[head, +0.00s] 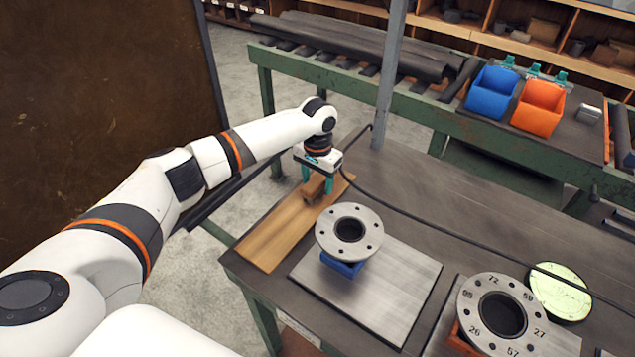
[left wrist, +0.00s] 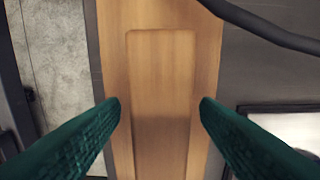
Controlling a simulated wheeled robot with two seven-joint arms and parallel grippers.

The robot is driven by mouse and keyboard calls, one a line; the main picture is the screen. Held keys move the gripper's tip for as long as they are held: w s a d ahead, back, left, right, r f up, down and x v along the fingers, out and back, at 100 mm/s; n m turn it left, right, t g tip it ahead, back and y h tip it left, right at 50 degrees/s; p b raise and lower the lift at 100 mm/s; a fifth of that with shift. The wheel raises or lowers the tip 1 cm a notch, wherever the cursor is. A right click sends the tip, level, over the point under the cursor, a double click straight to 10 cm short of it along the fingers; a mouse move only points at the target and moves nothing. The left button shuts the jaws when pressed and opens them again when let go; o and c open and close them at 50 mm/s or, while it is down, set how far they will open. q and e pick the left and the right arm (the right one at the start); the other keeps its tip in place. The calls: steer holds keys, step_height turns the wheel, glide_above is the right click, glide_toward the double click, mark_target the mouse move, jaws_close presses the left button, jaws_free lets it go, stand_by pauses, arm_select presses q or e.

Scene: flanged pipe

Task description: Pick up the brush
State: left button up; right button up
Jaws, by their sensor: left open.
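The brush (head: 312,190) shows as a small brown wooden block on a long wooden board (head: 270,240) at the left of the table. In the left wrist view the brush (left wrist: 162,75) is a plain wooden rectangle, lengthwise in the picture; no bristles show. My left gripper (head: 317,183) points down over the brush, with its teal fingers open. In the left wrist view my left gripper's fingertips (left wrist: 160,103) lie to either side of the brush, with a gap on each side. I cannot tell how far down they reach. My right gripper is out of view.
A flanged pipe (head: 350,230) stands on a blue support on a metal plate (head: 400,290), close right of the board. A second, numbered flange (head: 475,318) is at front right, by a pale green disc (head: 560,290).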

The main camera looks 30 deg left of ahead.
mark_target(318, 179)
arm_select(q)
steer(key=shift+w+f, duration=0.1)
steer(key=shift+f, duration=0.15)
steer(key=c, duration=1.1)
step_height(318, 179, up, 10)
steer(key=shift+r+b, duration=0.1)
steer(key=shift+b, duration=0.6)
steer(key=o, duration=0.5)
steer(key=c, duration=0.4)
